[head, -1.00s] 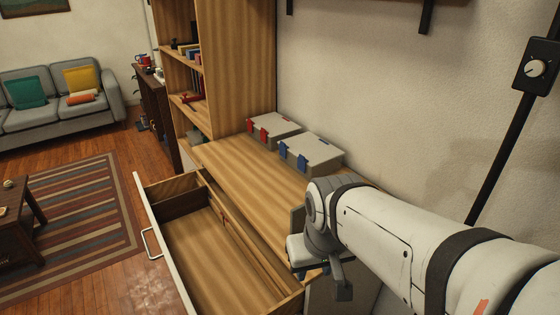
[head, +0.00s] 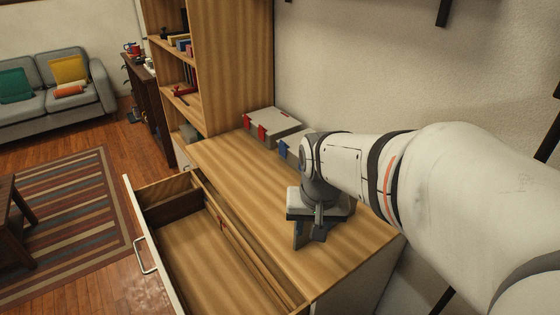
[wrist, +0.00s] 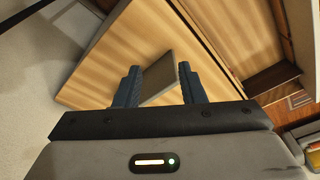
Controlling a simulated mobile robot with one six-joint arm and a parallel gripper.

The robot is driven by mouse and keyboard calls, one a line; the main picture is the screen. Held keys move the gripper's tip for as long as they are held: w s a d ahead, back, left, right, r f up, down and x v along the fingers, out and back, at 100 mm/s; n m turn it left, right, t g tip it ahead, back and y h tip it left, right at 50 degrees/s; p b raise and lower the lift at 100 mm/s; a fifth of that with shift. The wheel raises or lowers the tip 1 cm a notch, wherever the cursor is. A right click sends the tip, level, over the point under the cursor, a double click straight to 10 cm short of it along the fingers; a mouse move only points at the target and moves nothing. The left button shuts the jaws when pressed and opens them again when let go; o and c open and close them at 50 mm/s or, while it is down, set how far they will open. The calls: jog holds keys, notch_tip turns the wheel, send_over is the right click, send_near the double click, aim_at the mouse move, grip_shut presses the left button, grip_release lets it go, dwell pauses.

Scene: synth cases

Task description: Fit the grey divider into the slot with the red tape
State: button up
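The grey divider (wrist: 160,76) is a flat plate that shows between my two fingers in the wrist view, over the wooden cabinet top. My gripper (wrist: 159,76) has its dark blue fingers well apart, one on each side of the plate. I see no clear pinch on it. In the head view my gripper (head: 299,236) points down near the front of the cabinet top, and it mostly hides the divider. The red tape (head: 222,224) is a small mark on the inner side of the open drawer (head: 205,262), left of my gripper. The slot itself is too small to make out.
Two grey boxes stand at the back of the cabinet top (head: 232,170): one with red clips (head: 274,126), one with blue clips (head: 283,149), partly behind my arm. A shelf unit (head: 235,65) rises behind them. The drawer's floor looks bare.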

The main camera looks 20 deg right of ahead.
jog(key=w+d+f+m+p, duration=0.1)
jog(key=w+d+m, duration=0.2)
jog(key=w, duration=0.1)
jog(key=w+d+f+m+g, duration=0.1)
jog(key=w+d+f+m, duration=0.1)
jog(key=w+d+m, duration=0.1)
jog(key=w+d+f+m+h+p, duration=0.1)
jog(key=w+d+m, duration=0.3)
jog(key=w, duration=0.2)
jog(key=shift+w+f+g+p, duration=0.25)
jog(key=shift+g+p, duration=0.05)
jog(key=shift+g, duration=0.1)
jog(key=shift+m, duration=0.3)
jog(key=f, duration=0.2)
jog(key=d+f, duration=0.1)
jog(key=f, duration=0.2)
jog(key=f+p, duration=0.1)
jog(key=f, duration=0.1)
jog(key=shift+w+d+f, duration=0.25)
jog(key=shift+w+f, duration=0.05)
jog(key=shift+w, duration=0.1)
grip_shut()
